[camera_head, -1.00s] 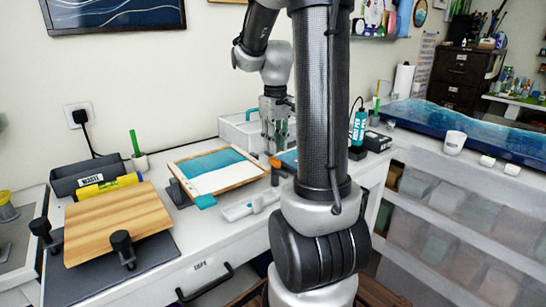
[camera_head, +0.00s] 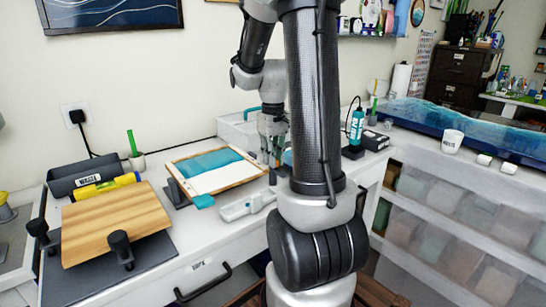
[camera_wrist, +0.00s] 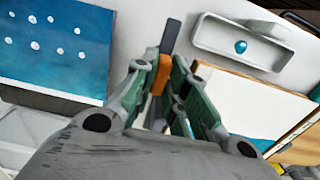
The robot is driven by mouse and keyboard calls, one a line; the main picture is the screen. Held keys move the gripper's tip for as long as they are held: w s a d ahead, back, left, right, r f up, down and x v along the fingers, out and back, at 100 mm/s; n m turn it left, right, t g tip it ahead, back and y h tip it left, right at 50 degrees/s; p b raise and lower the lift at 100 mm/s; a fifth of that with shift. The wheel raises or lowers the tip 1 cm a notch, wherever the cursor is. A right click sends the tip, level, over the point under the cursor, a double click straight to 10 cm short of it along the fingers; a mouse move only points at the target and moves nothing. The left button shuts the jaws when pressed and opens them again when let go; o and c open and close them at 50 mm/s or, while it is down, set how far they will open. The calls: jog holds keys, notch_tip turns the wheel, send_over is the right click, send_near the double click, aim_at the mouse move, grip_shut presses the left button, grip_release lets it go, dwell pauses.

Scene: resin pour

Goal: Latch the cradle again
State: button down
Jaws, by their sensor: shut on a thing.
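A tilted wood-framed panel (camera_head: 222,183), teal and white, rests on dark supports (camera_head: 177,192) on the white bench. Its edge also shows at the right of the wrist view (camera_wrist: 245,105). My gripper (camera_head: 271,152) is beside the panel's right edge, low over the bench. In the wrist view, my gripper (camera_wrist: 160,92) is shut on an orange grip (camera_wrist: 161,75) with a grey bar (camera_wrist: 171,37) beyond it. I cannot tell how the bar joins the cradle or whether it is latched. My arm and fingers hide part of that area.
A shallow grey tray (camera_head: 240,209) with a teal blob lies in front of the panel. A blue panel with white dots (camera_wrist: 55,43) lies on the other side of the grip. A wooden board (camera_head: 112,222) is at left.

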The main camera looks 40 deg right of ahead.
jog(key=m, duration=0.3)
jog(key=shift+m, duration=2.1)
jog(key=c, duration=1.7)
grip_release()
jog(key=shift+r, duration=0.1)
jog(key=shift+r, duration=3.95)
